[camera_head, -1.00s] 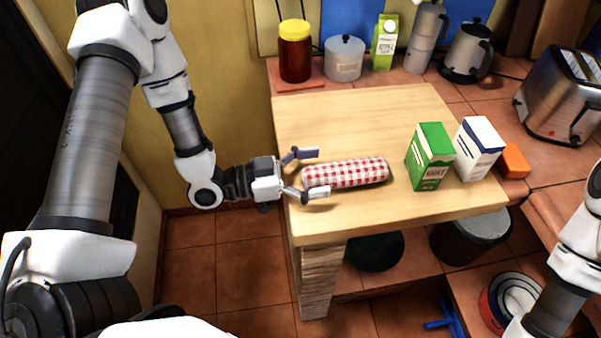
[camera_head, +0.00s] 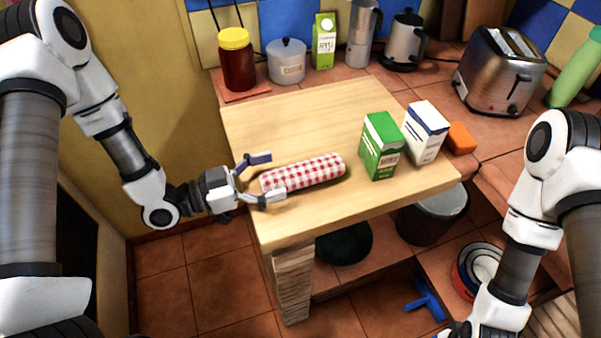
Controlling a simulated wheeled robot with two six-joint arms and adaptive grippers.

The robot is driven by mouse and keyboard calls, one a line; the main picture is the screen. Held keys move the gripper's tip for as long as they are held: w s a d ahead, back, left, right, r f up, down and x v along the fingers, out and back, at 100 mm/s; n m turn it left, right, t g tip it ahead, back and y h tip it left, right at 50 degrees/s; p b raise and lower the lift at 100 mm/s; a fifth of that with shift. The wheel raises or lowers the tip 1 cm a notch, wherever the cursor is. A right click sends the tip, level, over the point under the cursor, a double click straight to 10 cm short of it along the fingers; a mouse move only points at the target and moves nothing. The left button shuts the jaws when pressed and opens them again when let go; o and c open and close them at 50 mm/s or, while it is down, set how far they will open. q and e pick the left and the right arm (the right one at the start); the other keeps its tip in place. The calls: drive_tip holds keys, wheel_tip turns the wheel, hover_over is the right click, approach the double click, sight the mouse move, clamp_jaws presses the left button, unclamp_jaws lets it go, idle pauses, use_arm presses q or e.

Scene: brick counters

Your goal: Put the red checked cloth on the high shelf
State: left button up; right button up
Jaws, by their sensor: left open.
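The red checked cloth (camera_head: 305,173) is a rolled red and white bundle lying on the wooden counter top (camera_head: 300,115), near its left front part. My left gripper (camera_head: 269,178) is open at the left end of the cloth, with one finger behind that end and the other in front of it. I cannot tell whether the fingers touch it. My right arm shows at the right, but its gripper is out of the picture. No high shelf can be made out in this view.
A green carton (camera_head: 381,146) and a white-blue carton (camera_head: 425,133) stand right of the cloth, with an orange block (camera_head: 461,138) beside them. A jar (camera_head: 237,60), a lidded pot (camera_head: 287,62) and a toaster (camera_head: 500,70) stand behind. The wood behind the cloth is clear.

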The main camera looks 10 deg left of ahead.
sight(287, 171)
use_arm(q)
drive_tip(key=x, duration=0.3)
drive_tip(key=shift+d, duration=0.3)
drive_tip(key=shift+a, duration=0.1)
drive_tip(key=shift+c, duration=1)
drive_tip(key=c, duration=1.1)
drive_tip(key=shift+o, duration=0.2)
drive_tip(key=shift+r, duration=0.1)
